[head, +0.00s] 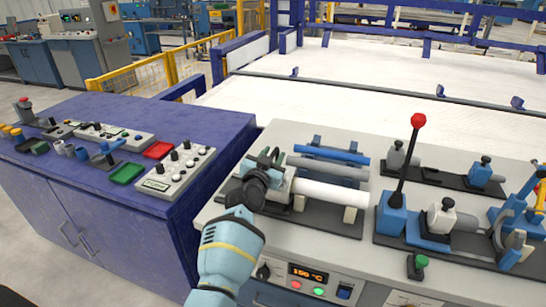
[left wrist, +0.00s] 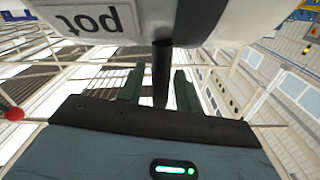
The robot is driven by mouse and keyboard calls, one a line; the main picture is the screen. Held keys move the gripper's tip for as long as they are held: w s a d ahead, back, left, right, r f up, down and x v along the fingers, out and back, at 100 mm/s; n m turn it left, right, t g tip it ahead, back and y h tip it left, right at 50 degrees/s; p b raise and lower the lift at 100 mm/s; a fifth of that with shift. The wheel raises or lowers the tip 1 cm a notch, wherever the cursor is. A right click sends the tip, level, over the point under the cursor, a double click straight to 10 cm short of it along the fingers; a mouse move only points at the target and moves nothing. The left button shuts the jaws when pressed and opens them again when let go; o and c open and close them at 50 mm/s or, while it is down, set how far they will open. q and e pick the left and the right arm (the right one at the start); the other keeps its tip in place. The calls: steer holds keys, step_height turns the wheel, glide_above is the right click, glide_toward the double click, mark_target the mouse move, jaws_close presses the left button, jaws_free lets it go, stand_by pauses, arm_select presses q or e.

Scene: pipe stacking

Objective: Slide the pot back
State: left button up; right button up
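The pot is a pale block in the head view (head: 283,184), at the left end of a white pipe (head: 330,194) on a dark base plate. Its label "pot" shows upside down at the top of the left wrist view (left wrist: 82,20). My left gripper (head: 265,160) is at the pot, partly covering it. In the left wrist view its green fingers (left wrist: 159,92) stand on either side of a dark rod (left wrist: 161,70) coming from the pot. Gaps show beside the rod, so the fingers look open around it. My right gripper is not in view.
Blue and grey pipes (head: 330,160) lie on a rack behind the white pipe. A red-knobbed lever (head: 408,165) and clamps stand on the bench to the right. A blue cabinet (head: 110,215) with control boxes stands on the left. A panel reading 150 °C (head: 308,273) is in front.

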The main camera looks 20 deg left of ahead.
arm_select(q)
steer(key=shift+w, duration=0.1)
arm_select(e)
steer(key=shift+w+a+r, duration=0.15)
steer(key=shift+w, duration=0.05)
arm_select(q)
jaws_close()
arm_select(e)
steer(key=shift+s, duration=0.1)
